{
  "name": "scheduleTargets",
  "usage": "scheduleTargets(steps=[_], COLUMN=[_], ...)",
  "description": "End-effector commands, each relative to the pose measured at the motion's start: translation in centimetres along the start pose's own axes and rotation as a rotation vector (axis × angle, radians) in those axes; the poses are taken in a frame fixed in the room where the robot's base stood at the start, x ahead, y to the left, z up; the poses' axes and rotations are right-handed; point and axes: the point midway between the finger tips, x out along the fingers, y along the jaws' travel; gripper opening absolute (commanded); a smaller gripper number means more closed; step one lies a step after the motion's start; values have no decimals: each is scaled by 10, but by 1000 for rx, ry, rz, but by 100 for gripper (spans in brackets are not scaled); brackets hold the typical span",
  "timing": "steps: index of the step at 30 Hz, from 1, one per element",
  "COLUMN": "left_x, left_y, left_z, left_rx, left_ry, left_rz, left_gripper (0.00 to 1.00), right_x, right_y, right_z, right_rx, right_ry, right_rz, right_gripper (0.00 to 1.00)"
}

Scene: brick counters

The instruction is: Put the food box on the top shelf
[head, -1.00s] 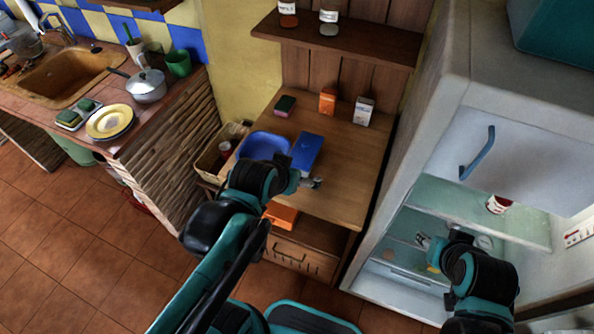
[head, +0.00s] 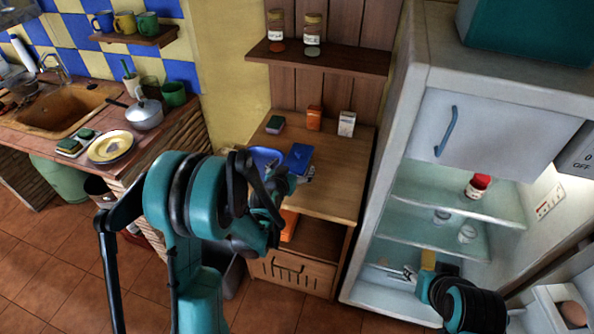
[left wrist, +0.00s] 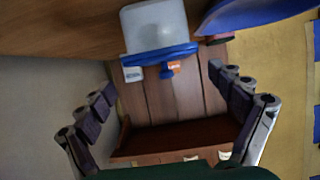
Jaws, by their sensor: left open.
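The food box, with a flat blue lid (head: 299,154), stands on the wooden table (head: 338,185). In the left wrist view the food box (left wrist: 155,28) has a translucent body and appears upside down. My left gripper (head: 306,177) is by its near side; in the left wrist view its fingers (left wrist: 165,118) are spread wide with nothing between them. My left arm hides part of the table. The wooden wall shelf (head: 350,63) is above the table. My right gripper (head: 408,273) is low inside the open fridge, too small to read.
A blue bowl (head: 264,156) sits left of the box. A sponge (head: 275,124), an orange carton (head: 314,118) and a white carton (head: 347,123) stand behind. Two jars occupy the wall shelf's left part; its right is clear. The fridge (head: 410,130) stands close on the right.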

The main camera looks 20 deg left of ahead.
Motion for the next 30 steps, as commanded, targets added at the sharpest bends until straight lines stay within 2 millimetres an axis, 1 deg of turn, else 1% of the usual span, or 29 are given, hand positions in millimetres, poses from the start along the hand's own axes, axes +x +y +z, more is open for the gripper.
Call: scheduleTargets(steps=[1,3,8,12,15,18,23,26,27,29,30], left_x=[7,15,29,50,65,71,70,70,70,70,70], left_y=[0,0,-2,-5,-5,-5,-5,-5,-5,-5,-5], left_z=[1,2,4,8,7,6,5,5,5,5,5], left_rx=[0,1,0,0,1,1,0,0,0,0,0], left_ry=[0,-1,-1,-2,-2,-2,-2,-2,-2,-2,-2], left_rz=[0,1,0,0,1,0,0,0,0,0,0], left_gripper=[93,93,93,93,93,93,93,69,59,43,38], right_x=[2,4,8,16,19,19,18,18,18,18,18], right_y=[0,0,0,0,0,0,0,0,0,0,0], right_z=[2,3,6,11,13,14,13,13,13,13,13], right_rx=[0,0,0,0,0,0,0,0,0,0,0], right_ry=[0,0,0,0,0,0,0,0,0,0,0], right_rz=[0,0,0,0,0,0,0,0,0,0,0], right_gripper=[40,40,40,40,40,40,40,40,40,40,40])
